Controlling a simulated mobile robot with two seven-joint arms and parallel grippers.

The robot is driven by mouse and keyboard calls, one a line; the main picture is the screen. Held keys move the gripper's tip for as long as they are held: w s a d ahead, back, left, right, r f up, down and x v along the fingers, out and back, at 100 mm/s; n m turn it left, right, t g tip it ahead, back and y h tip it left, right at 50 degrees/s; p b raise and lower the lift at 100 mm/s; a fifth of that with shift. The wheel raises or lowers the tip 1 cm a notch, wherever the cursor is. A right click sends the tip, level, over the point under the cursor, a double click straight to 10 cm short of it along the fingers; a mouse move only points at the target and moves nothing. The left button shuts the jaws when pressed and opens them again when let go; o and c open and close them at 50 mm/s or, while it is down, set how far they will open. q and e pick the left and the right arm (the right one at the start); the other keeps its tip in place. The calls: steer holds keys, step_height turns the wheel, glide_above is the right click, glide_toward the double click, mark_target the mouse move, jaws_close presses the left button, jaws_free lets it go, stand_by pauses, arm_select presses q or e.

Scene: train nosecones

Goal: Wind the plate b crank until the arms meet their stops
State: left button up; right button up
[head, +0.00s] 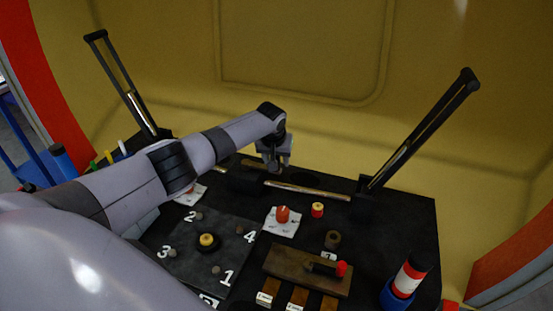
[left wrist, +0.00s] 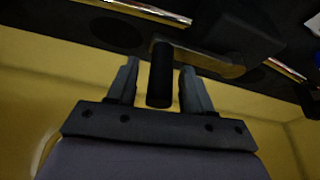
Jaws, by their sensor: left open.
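My left gripper (head: 275,163) is open at the back of the black worktop. In the left wrist view its two fingers (left wrist: 160,82) stand on either side of a black cylindrical crank handle (left wrist: 161,72), with a gap showing on each side. A brass-coloured crank lever (left wrist: 213,63) runs from the handle towards a dark housing. In the head view the gripper mostly hides the crank. Two long black arms, the left one (head: 117,78) and the right one (head: 420,123), stand raised and lean outward. I cannot make out their stops. My right gripper is out of view.
A metal rod (head: 308,190) runs along the back of the worktop. In front are a numbered plate (head: 190,262), a red knob (head: 282,214), a wooden block (head: 300,268) with a red-tipped handle, and a red-white-blue cylinder (head: 405,281). A yellow wall (head: 300,110) rises close behind.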

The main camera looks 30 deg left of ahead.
arm_select(q)
jaws_close()
arm_select(e)
steer(key=shift+r, duration=0.1)
